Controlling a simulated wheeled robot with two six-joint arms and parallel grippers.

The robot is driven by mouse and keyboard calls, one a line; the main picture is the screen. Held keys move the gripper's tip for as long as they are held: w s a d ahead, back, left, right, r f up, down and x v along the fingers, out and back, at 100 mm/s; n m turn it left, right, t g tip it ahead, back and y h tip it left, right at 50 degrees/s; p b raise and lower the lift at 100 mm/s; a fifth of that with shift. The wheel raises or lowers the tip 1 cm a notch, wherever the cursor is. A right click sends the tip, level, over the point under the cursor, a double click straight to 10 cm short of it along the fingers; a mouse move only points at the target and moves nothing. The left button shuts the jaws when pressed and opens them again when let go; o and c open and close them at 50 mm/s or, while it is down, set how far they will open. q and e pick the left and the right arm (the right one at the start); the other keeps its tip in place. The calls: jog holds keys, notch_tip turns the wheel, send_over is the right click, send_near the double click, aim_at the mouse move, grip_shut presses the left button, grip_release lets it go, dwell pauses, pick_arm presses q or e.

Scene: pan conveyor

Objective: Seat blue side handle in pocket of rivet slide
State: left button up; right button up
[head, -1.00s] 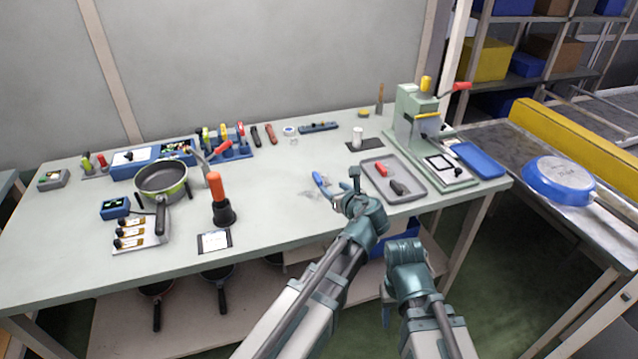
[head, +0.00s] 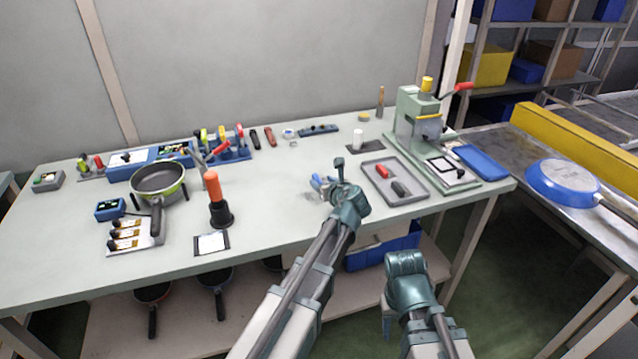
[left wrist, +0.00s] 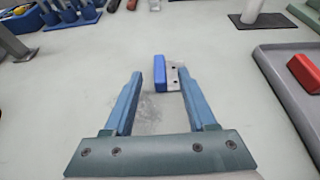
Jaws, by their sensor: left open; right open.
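The blue side handle (left wrist: 160,74) lies on the table with a grey metal bracket with dark holes on its right side. My left gripper (left wrist: 160,80) is open and low over the table, with the handle just ahead of and between its fingertips, not gripped. In the head view the handle (head: 317,181) shows partly beside my left gripper (head: 326,188). The rivet slide (head: 446,168), a pale plate with a dark square frame, sits at the front of the green press (head: 420,120). My right gripper (head: 387,322) hangs low in front of the table, its fingers mostly hidden.
A grey tray (head: 414,197) with a red and a black handle lies right of my left gripper. A blue pad (head: 480,162) lies beside the slide. A pan (head: 158,180) and an orange-handled tool (head: 213,187) stand to the left. The table middle is mostly clear.

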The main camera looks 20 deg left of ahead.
aim_at(318, 178)
pick_arm(q)
jog(key=b+x, duration=0.1)
jog(key=x, duration=0.3)
jog(key=shift+w+a+f, duration=0.1)
jog(key=shift+w+a, duration=0.05)
jog(key=shift+w, duration=0.05)
grip_shut()
